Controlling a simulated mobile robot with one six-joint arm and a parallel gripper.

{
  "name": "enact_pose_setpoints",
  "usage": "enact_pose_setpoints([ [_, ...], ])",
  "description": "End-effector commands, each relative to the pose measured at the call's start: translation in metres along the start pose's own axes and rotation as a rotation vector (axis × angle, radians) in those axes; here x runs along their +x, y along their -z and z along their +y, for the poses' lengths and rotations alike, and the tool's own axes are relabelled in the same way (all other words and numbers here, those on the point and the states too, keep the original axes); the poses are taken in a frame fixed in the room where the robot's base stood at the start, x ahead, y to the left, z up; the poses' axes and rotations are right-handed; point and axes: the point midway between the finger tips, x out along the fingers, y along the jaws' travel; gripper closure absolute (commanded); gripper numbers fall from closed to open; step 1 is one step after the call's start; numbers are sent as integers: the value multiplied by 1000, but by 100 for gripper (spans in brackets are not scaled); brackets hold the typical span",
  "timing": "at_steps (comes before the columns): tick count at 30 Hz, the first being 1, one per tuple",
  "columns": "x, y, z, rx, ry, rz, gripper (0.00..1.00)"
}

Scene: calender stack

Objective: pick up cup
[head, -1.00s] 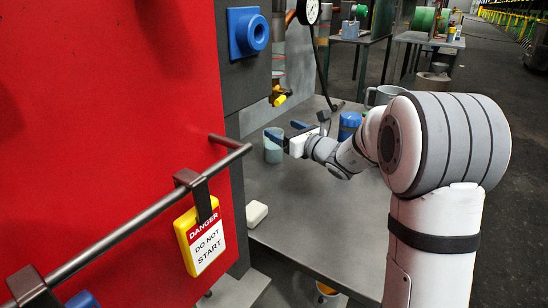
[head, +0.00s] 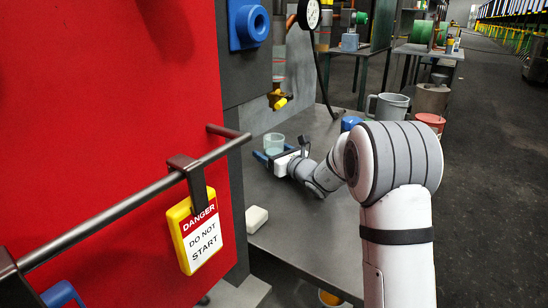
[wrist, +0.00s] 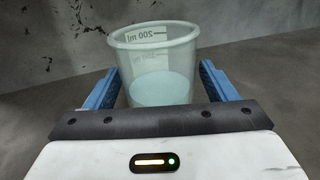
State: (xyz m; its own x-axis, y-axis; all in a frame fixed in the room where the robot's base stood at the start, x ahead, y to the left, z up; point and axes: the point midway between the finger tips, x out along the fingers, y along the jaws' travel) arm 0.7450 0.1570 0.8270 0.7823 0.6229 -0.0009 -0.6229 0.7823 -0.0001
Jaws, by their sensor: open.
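The cup (head: 274,144) is a clear, tapered measuring cup with a pale blue content and a 200 ml mark. It stands upright on the grey table (head: 290,218). My gripper (head: 273,157) is low over the table, its blue fingers open on either side of the cup. In the wrist view the cup (wrist: 155,60) sits between the two fingers (wrist: 157,80), with a small gap showing at each side. The palm hides the cup's base in that view.
A white block (head: 256,218) lies near the table's front edge. A blue item (head: 350,122), a grey mug (head: 388,106), a metal container (head: 431,98) and a red pot (head: 431,120) are beyond my arm. A red panel with a rail (head: 120,216) and danger tag (head: 198,238) stands left.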

Motion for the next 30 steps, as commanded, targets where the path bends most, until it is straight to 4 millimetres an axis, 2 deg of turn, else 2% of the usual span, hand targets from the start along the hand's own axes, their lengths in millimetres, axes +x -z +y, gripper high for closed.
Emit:
enact_pose_setpoints([
  [3, 9, 0, 0, 0, 0, -1, 22],
  [11, 10, 0, 0, 0, 1, 0, 23],
  [30, 9, -1, -1, 0, 1, -1, 76],
])
